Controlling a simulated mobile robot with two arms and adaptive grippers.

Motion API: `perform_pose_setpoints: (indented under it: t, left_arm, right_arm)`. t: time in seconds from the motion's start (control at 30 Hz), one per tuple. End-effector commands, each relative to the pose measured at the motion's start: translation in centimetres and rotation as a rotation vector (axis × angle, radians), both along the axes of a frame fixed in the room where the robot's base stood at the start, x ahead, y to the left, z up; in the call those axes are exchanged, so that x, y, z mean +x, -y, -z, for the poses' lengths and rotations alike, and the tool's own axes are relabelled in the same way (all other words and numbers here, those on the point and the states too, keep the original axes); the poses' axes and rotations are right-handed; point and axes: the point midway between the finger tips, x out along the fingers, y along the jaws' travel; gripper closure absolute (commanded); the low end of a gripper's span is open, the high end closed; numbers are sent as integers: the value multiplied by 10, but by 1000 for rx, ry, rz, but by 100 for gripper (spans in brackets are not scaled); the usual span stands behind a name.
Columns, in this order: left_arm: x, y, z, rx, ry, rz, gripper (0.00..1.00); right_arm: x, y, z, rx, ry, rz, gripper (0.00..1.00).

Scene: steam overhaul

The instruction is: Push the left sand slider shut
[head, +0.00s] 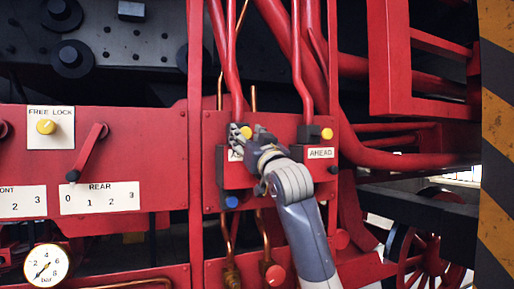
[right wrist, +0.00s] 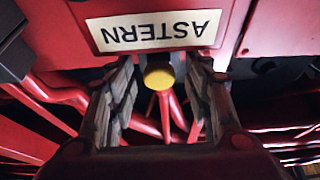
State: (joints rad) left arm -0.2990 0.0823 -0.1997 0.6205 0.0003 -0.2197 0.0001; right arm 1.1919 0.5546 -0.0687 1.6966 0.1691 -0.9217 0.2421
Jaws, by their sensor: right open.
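The left sand slider appears to be the one with a yellow knob (right wrist: 159,75) beside the ASTERN label (right wrist: 153,31), which is upside down in the right wrist view. In the head view my right gripper mostly covers this slider and its label; part of the yellow knob (head: 246,131) shows. My right gripper (head: 247,140) is open at the red panel. In the right wrist view its fingers (right wrist: 163,88) stand on either side of the knob, with gaps visible. The right slider's yellow knob (head: 327,133) sits above the AHEAD label (head: 320,153). My left gripper is not in view.
Red pipes (head: 308,60) run above and behind the panel (head: 210,150). At the left are a red lever (head: 88,151) above the REAR scale, a FREE LOCK knob (head: 46,127) and a pressure gauge (head: 46,264). A blue knob (head: 231,201) is below the gripper. A striped post (head: 497,130) stands at the right.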

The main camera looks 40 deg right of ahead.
Motion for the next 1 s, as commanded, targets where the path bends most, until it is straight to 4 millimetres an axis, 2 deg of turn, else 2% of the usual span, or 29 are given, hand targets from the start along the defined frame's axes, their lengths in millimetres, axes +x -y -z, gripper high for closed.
perform_pose_setpoints:
  t: [0.4, 0.6, 0.8, 1.0]
  left_arm:
    - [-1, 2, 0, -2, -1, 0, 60]
    - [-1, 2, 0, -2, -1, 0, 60]
    - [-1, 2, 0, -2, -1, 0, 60]
    - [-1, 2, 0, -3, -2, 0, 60]
  right_arm:
    - [-61, -15, 26, -3, 1, 0, 54]
    - [-86, -20, 36, -1, 2, 0, 54]
    - [-97, -23, 41, 0, 2, 0, 54]
    - [-98, -23, 41, 0, 1, 0, 54]
